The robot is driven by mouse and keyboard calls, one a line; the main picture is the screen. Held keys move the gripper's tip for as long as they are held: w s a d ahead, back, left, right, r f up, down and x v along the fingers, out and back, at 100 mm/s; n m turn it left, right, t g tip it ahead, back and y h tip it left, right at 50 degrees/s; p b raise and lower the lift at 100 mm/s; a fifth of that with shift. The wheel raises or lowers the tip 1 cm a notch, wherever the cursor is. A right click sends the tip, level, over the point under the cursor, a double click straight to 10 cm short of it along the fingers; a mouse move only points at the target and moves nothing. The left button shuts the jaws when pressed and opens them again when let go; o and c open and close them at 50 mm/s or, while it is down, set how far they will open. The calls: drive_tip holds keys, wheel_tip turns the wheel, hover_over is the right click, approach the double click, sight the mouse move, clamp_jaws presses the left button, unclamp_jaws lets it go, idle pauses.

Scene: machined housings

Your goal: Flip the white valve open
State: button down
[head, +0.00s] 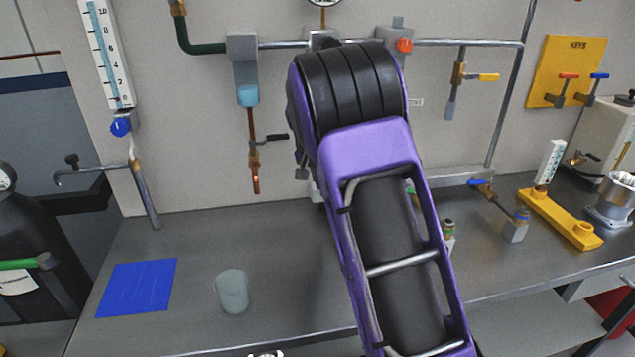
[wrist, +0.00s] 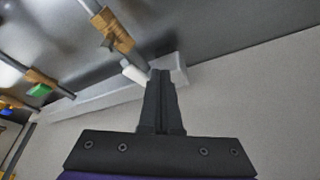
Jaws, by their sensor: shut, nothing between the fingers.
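In the wrist view a white valve handle (wrist: 133,72) sits at the end of a brass fitting (wrist: 112,30) on a thin pipe. My gripper (wrist: 160,74) is shut and empty, its fingertips just right of the white handle. The handle and the left finger look very close; I cannot tell whether they touch. In the head view my purple and black arm hides my gripper and the white valve.
In the wrist view a green-handled valve (wrist: 40,89) lies to the left, and a pale rail (wrist: 95,100) runs behind. In the head view a black-handled valve (head: 275,137) hangs left of my arm. A grey cup (head: 232,291) and a blue mat (head: 137,287) are on the bench.

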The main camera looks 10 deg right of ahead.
drive_tip(key=shift+w+d+m, duration=0.35)
drive_tip(key=shift+d+m, duration=0.25)
drive_tip(key=shift+d, duration=0.15)
drive_tip(key=shift+r+p, duration=0.15)
drive_tip(key=shift+p, duration=0.15)
